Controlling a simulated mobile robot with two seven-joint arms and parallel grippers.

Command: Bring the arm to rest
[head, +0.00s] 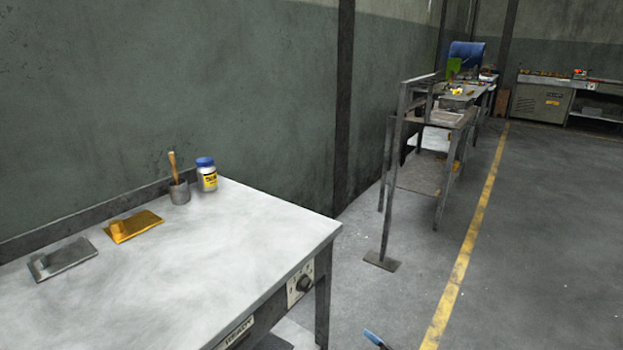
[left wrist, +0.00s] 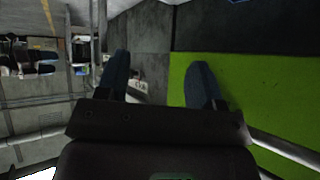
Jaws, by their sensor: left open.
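My left gripper (left wrist: 160,72) shows in the left wrist view with its two dark blue fingers apart. Nothing is held between them. A flat bright green surface (left wrist: 270,95) lies behind the right finger, and grey surfaces lie behind the left one. I cannot tell how far these are from the fingers. In the head view, a small blue tip (head: 376,340) shows at the bottom edge, and I cannot tell what it belongs to.
A pale metal table (head: 200,265) stands at the left, bearing a grey plate (head: 62,259), a yellow plate (head: 134,226), a cup with a wooden handle (head: 179,190) and a blue-capped jar (head: 206,176). A metal stand (head: 420,165) stands farther back. Floor right of the yellow line (head: 460,268) is clear.

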